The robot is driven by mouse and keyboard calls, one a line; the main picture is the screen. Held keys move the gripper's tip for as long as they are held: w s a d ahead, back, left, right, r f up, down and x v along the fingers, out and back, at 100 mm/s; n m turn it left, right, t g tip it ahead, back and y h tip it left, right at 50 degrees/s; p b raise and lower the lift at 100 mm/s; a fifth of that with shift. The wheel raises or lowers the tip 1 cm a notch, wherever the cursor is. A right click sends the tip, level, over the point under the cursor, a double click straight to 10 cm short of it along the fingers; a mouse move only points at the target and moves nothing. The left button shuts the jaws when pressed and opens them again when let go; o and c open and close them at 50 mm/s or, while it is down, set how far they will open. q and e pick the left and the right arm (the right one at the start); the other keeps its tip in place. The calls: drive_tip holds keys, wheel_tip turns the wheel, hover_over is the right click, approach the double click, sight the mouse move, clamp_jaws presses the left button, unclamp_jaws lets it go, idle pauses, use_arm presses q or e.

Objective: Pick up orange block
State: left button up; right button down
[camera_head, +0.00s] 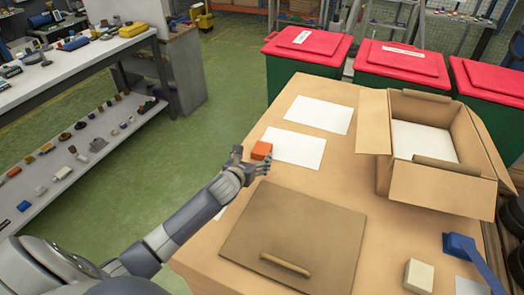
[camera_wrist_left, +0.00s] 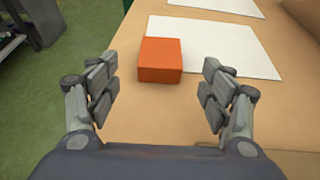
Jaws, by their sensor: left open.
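The orange block (camera_head: 262,150) sits on the tan table (camera_head: 235,232) near its left edge, at the left end of a white sheet (camera_head: 297,149). My left gripper (camera_head: 250,164) is close beside the block on its near side. In the left wrist view, the orange block (camera_wrist_left: 160,60) lies ahead of the left gripper (camera_wrist_left: 160,85), between the lines of its spread fingers and apart from both. The left gripper is open and empty. My right gripper does not show.
An open cardboard box (camera_head: 440,190) stands on the right. A brown board with a wooden handle (camera_head: 330,225) lies in front. A cream block (camera_head: 418,276) and a blue tool (camera_head: 462,250) are at the near right. Red-lidded bins (camera_head: 308,45) stand behind the table.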

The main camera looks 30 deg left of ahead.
sight(260, 151)
use_arm(q)
drive_tip(key=shift+p+x, duration=0.4)
drive_tip(key=shift+x, duration=2)
drive_tip(key=shift+w+f, duration=0.25)
drive_tip(key=shift+w, duration=0.2)
drive_tip(key=c, duration=1.2)
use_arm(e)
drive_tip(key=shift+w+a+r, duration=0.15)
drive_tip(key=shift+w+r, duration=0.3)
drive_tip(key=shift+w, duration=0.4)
